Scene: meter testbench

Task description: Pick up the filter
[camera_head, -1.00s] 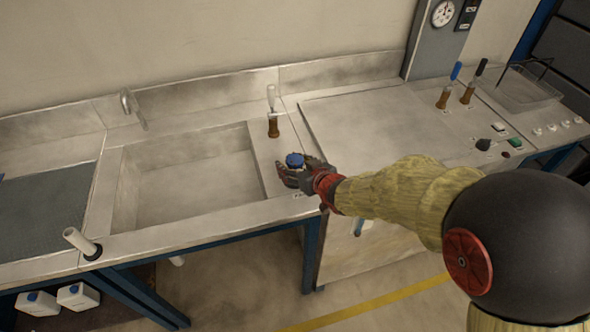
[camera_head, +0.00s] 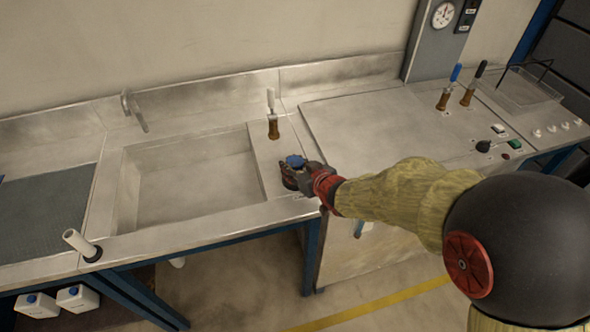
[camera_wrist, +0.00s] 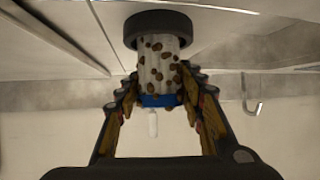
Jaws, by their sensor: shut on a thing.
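The filter is a pale cylinder with brown spots (camera_wrist: 158,68) and a blue cap (camera_head: 295,161). Its far end from the cap meets a dark round ring (camera_wrist: 158,30) in the wrist view. In the head view it is at the strip of steel bench right of the sink, and only its top shows clearly. My gripper (camera_head: 296,178) is shut on the filter, with a finger on each side of it in the wrist view (camera_wrist: 160,92). The fingers hide much of the filter in the head view.
A brown valve with a white handle (camera_head: 273,127) stands just behind the filter. The sink basin (camera_head: 195,180) is empty, with a hooked tap (camera_head: 134,108) behind it. To the right are a flat steel top (camera_head: 370,130) and two more valves (camera_head: 444,98).

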